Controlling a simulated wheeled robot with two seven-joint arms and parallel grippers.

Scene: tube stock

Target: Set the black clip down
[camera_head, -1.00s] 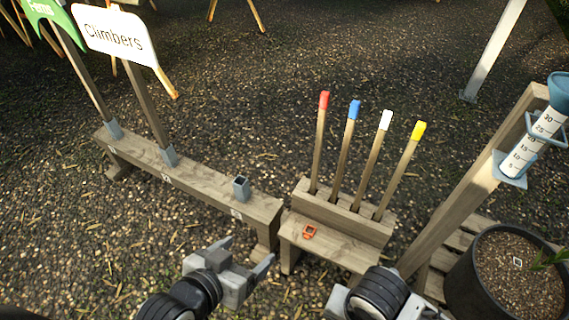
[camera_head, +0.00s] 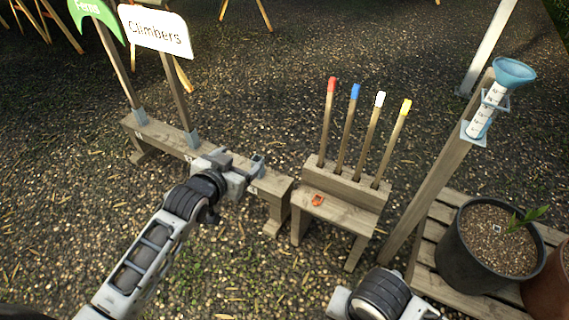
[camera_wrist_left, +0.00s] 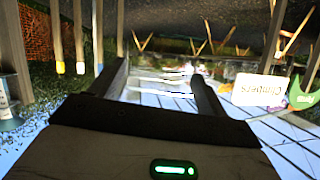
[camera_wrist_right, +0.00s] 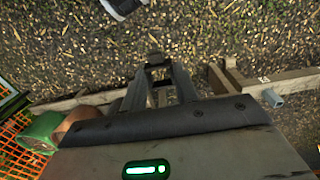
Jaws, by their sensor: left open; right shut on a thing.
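The black clip (camera_wrist_right: 155,60) shows as a small dark piece at the fingertips of my right gripper (camera_wrist_right: 158,74), which is shut on it above gravel ground. In the head view only the wrist of my right arm shows at the bottom; its fingers and the clip are hidden. My left gripper (camera_head: 240,166) is open beside the empty grey socket (camera_head: 257,166) on the long rail. In the left wrist view the fingers of my left gripper (camera_wrist_left: 165,80) are apart, with nothing seen between them.
An orange clip (camera_head: 317,200) lies on the small wooden bench (camera_head: 345,215). Behind it stand several stakes with coloured tips (camera_head: 356,92). The "Climbers" sign (camera_head: 155,32) stands in the long rail (camera_head: 165,135). A black pot (camera_head: 470,262) and a gauge (camera_head: 482,115) are at right.

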